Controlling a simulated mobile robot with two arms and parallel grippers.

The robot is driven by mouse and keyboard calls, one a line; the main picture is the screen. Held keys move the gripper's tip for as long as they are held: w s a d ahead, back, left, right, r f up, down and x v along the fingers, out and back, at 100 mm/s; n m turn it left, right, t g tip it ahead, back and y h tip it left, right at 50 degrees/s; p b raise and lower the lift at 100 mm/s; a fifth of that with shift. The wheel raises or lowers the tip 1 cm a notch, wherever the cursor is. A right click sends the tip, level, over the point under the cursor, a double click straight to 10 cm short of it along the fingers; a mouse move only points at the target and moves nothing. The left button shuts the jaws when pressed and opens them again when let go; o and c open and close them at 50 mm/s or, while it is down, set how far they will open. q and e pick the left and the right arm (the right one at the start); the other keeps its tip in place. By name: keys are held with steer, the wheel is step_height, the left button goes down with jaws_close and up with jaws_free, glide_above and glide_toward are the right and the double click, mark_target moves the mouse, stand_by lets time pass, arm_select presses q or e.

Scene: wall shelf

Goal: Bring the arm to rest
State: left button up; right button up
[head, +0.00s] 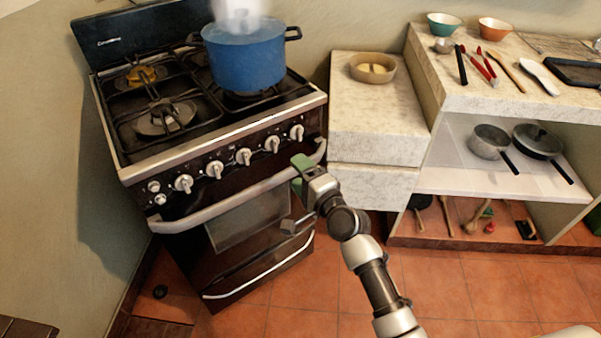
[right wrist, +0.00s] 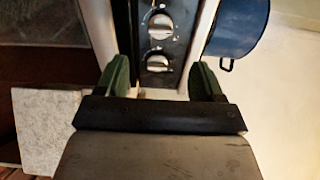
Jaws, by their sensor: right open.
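My right arm reaches in from the lower right in the head view. Its gripper (head: 300,172) has green fingers and is in front of the stove's right front corner, close to the oven handle. I cannot tell from the head view whether it touches the handle. In the right wrist view the two green fingers (right wrist: 160,78) stand wide apart with nothing held between them. Stove knobs (right wrist: 159,42) show beyond the gap. My left gripper is not in view.
A steaming blue pot (head: 244,58) stands on the stove (head: 220,130). A counter block (head: 378,125) with a bowl (head: 373,69) is right of the stove. A shelf unit (head: 490,182) with pans and utensils is farther right. Tiled floor (head: 460,290) lies clear in front.

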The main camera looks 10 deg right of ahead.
stand_by(0.4)
steer(key=s+d+f+n+g+h+p, duration=0.2)
steer(key=s+f, duration=0.3)
steer(key=f, duration=0.5)
steer(key=s+d+f+n+g+h+p, duration=0.1)
steer(key=s+d+f+n+g, duration=0.15)
steer(key=s+f, duration=0.45)
steer(key=s+d+f+n+g+h+p, duration=0.1)
steer(key=s+f+n+g+h+p, duration=0.15)
steer(key=f, duration=0.95)
steer(key=s+d+f+n+g+p, duration=0.1)
steer(key=s+d+f+n+g, duration=0.1)
steer(key=s, duration=0.9)
steer(key=s+d+f+n+g+h, duration=0.1)
steer(key=s+d+f+n+g, duration=0.2)
steer(key=s+f, duration=0.4)
steer(key=s+d+f+n+g+h+p, duration=0.1)
steer(key=s+d+f+n+g, duration=0.2)
steer(key=s, duration=1.4)
steer(key=shift+d+f+p, duration=0.35)
steer(key=shift+d+f, duration=0.25)
steer(key=shift+f, duration=0.3)
steer(key=shift+s, duration=0.1)
